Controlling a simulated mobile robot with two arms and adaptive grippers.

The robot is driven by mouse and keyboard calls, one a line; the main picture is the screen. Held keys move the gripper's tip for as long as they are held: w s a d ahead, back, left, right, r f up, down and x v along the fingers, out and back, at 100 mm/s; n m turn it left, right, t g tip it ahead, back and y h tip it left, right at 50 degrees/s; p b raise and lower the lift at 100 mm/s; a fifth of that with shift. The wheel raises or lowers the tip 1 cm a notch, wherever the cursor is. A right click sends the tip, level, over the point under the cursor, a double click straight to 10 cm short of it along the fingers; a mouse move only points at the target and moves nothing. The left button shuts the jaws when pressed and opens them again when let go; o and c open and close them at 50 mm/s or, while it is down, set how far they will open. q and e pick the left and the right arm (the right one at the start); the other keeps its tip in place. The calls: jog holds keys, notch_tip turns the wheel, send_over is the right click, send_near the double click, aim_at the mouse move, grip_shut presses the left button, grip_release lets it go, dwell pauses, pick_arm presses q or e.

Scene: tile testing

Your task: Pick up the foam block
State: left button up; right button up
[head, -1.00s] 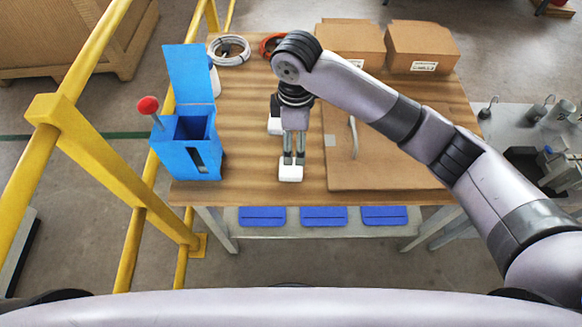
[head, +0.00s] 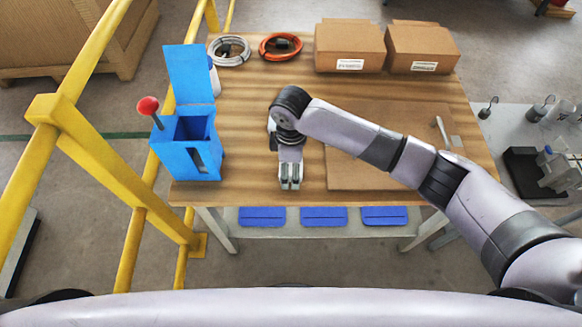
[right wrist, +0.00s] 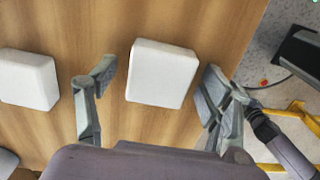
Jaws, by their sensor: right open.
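Two white foam blocks lie on the wooden table. In the right wrist view, one white foam block (right wrist: 162,72) sits between the fingers of my right gripper (right wrist: 150,92). The fingers are spread on either side of it, with gaps showing. A second white block (right wrist: 28,78) lies to the left, outside the left finger. In the head view my right gripper (head: 290,184) points down near the table's front edge and hides the nearer block. My left gripper is not in view.
A blue box (head: 187,145) with a red-knobbed lever stands left of the gripper. A flat cardboard sheet (head: 345,172) lies to the right. Coiled cables (head: 281,46) and two cardboard boxes (head: 349,46) sit at the back. A yellow rail (head: 115,165) runs along the left.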

jog(key=shift+c, duration=0.5)
jog(key=c, duration=0.7)
jog(key=shift+r, duration=0.1)
jog(key=shift+c, duration=0.2)
